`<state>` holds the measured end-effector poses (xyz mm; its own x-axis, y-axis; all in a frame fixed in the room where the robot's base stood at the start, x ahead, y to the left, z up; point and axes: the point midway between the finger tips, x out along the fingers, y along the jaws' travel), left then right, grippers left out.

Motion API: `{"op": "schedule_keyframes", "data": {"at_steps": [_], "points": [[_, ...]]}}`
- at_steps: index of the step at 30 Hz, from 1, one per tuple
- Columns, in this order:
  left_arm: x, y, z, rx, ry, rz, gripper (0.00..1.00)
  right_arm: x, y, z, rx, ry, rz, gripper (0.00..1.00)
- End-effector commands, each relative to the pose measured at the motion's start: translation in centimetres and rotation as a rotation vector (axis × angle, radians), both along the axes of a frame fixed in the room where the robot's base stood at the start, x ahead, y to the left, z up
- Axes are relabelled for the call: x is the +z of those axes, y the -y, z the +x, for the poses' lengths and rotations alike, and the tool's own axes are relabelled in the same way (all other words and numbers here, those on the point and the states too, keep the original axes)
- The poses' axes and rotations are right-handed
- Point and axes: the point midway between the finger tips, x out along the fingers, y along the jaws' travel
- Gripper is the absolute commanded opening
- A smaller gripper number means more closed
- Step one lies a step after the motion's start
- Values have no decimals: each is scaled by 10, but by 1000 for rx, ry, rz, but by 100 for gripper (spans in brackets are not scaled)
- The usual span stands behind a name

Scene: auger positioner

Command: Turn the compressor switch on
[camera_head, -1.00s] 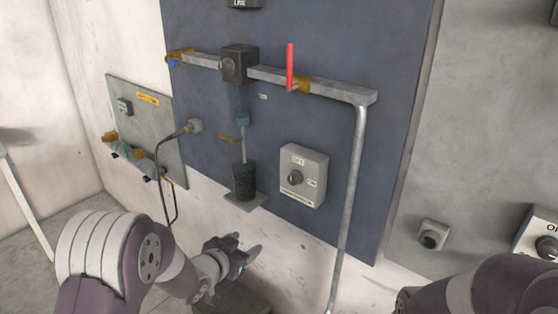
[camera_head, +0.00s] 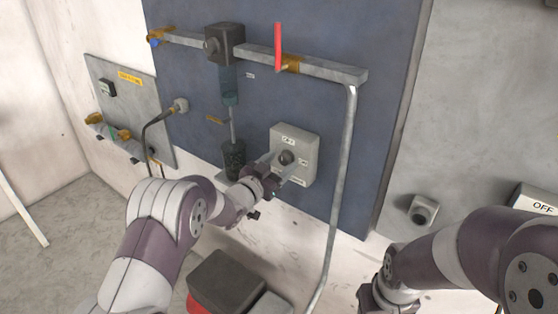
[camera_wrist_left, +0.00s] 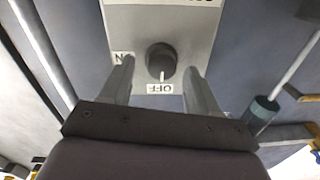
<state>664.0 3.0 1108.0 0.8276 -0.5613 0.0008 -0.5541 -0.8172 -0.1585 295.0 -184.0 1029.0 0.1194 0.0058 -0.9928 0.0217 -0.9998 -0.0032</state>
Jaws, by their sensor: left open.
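The compressor switch is a light grey box (camera_head: 305,148) on the blue wall panel, with a dark round knob (camera_head: 286,157). In the left wrist view the knob (camera_wrist_left: 160,58) shows upside down, its white mark pointing at the OFF label (camera_wrist_left: 166,88). The ON label (camera_wrist_left: 122,57) is to the knob's left there. My left gripper (camera_head: 284,168) is open in front of the box, its two fingers on either side of the knob; contact cannot be told. My right gripper (camera_head: 386,296) is low at the right, its fingers not clear.
A red-handled valve (camera_head: 278,46) sits on the pipe above, and a vertical pipe (camera_head: 338,190) runs down right of the box. A dark filter cylinder (camera_head: 233,157) is close to the left of my left gripper. Another OFF-labelled box (camera_head: 540,198) is at the far right.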

Motion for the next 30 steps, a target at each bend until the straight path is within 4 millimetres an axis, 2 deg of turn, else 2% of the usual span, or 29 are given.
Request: {"op": "schedule_keyframes", "data": {"at_steps": [9, 14, 15, 23, 30], "points": [[-1, 2, 3, 1, -1, 0, 61, 0, 0, 0, 0, 0, 0, 43], [-1, 2, 3, 1, 0, -1, 9, 0, 0, 0, 0, 0, 0, 43], [-1, 2, 3, 1, 0, -1, 4, 0, 0, 0, 0, 0, 0, 43], [-2, 2, 3, 1, 12, 16, 5, -6, 0, 0, 0, 0, 0, 43], [-6, 2, 3, 2, 84, 109, 5, -31, 0, 0, 0, 0, 0, 43]]}}
